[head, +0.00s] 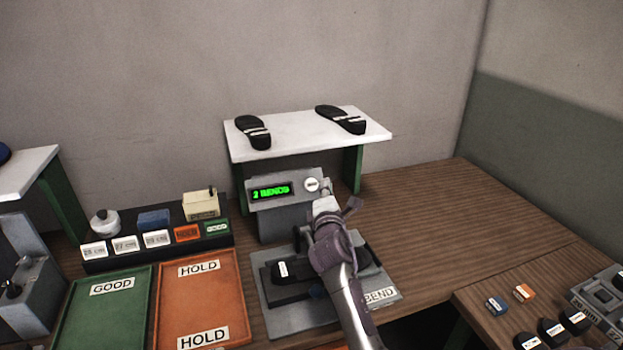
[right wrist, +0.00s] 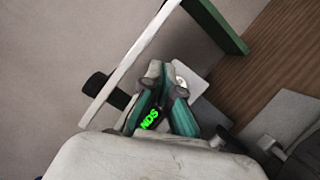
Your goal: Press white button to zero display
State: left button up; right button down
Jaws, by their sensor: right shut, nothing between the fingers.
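The white button (head: 311,184) is round and sits on the grey front panel of the bend machine, right of its display (head: 270,191). The display shows green text that reads "2 BENDS". My right gripper (head: 326,192) is shut and empty, with its tips close to the panel, just right of and below the button. The right wrist view shows the gripper's teal fingers (right wrist: 163,93), with the button (right wrist: 181,81) beyond their tips and part of the green text (right wrist: 149,120) behind them. I cannot tell whether the tips touch the panel. My left gripper is out of view.
A white shelf (head: 300,148) with two black soles stands behind the machine. A black shoe part (head: 283,271) lies on the press below the panel. Green (head: 75,325) and orange (head: 235,305) trays stand left.

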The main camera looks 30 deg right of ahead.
aim_at(315, 186)
jog(key=shift+n, duration=0.3)
jog(key=w+f+b, duration=0.1)
jog(key=w+b, duration=0.1)
jog(key=w+d+f+b, duration=0.1)
jog(key=w+b, duration=0.1)
jog(key=b, duration=0.1)
jog(key=w+f+b, duration=0.1)
jog(key=w+b, duration=0.1)
jog(key=shift+d+f, duration=0.2)
jog(key=shift+f, duration=0.1)
pick_arm(q)
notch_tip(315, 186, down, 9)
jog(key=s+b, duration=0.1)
jog(key=b, duration=0.1)
pick_arm(e)
jog(key=shift+w+d+f, duration=0.1)
jog(key=shift+w+f, duration=0.1)
jog(key=shift+w, duration=0.2)
jog(key=shift+w+d+f, duration=0.1)
jog(key=shift+w+f, duration=0.05)
jog(key=shift+w, duration=0.25)
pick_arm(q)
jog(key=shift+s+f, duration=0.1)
pick_arm(e)
jog(key=shift+w+f, duration=0.1)
jog(key=shift+f, duration=0.05)
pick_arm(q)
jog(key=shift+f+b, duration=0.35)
pick_arm(e)
jog(key=shift+w, duration=0.25)
